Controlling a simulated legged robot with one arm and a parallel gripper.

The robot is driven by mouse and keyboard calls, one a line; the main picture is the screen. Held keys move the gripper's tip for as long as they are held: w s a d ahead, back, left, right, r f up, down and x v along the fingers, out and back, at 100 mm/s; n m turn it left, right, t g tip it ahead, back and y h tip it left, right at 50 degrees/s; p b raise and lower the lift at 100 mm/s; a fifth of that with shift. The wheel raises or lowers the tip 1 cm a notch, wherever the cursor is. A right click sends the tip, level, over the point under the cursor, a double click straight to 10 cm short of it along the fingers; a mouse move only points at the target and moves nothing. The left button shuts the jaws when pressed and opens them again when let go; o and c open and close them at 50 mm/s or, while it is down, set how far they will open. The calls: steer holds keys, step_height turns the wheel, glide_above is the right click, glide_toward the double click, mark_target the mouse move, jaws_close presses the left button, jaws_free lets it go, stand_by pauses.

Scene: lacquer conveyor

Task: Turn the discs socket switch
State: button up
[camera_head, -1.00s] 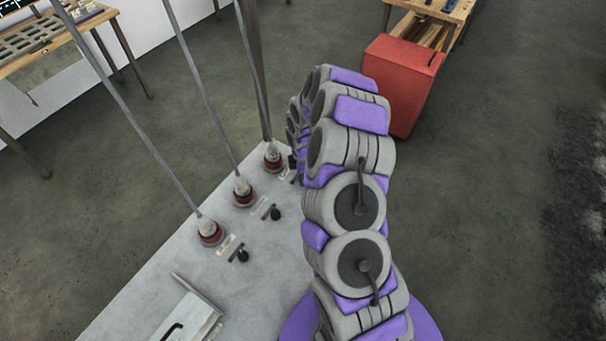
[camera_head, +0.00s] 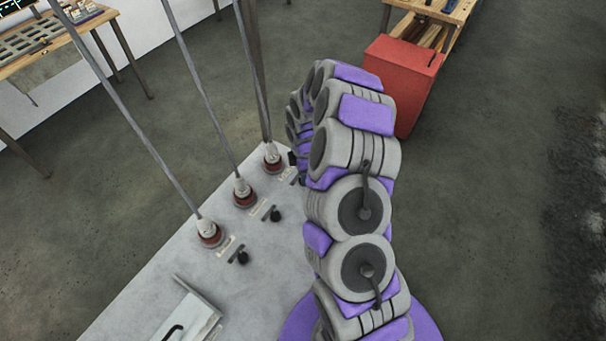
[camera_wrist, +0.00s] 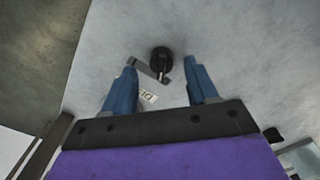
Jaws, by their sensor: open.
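In the wrist view, a black rotary switch (camera_wrist: 160,60) stands on the pale grey panel (camera_wrist: 225,40). Beside it is a dark bar and a white label (camera_wrist: 148,96) with partly readable letters that seem to begin "DI". My gripper (camera_wrist: 162,70) is open, its two blue fingers apart on either side of the switch and label. The switch lies between the fingertips in the picture; I cannot tell how far below them it is. In the head view, my arm hides the gripper. Two other black switches (camera_head: 242,257) (camera_head: 275,214) show on the panel there.
Three red-based sockets (camera_head: 209,233) (camera_head: 243,193) (camera_head: 272,157) with tall cables rising from them stand beside the switches. A metal-framed flap (camera_head: 190,318) lies at the panel's near end. A red box (camera_head: 402,75) and a wooden table (camera_head: 60,45) stand beyond.

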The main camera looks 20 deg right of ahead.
step_height(320, 180, up, 15)
steer(key=p, duration=0.1)
steer(key=shift+p, duration=0.35)
steer(key=shift+r, duration=0.1)
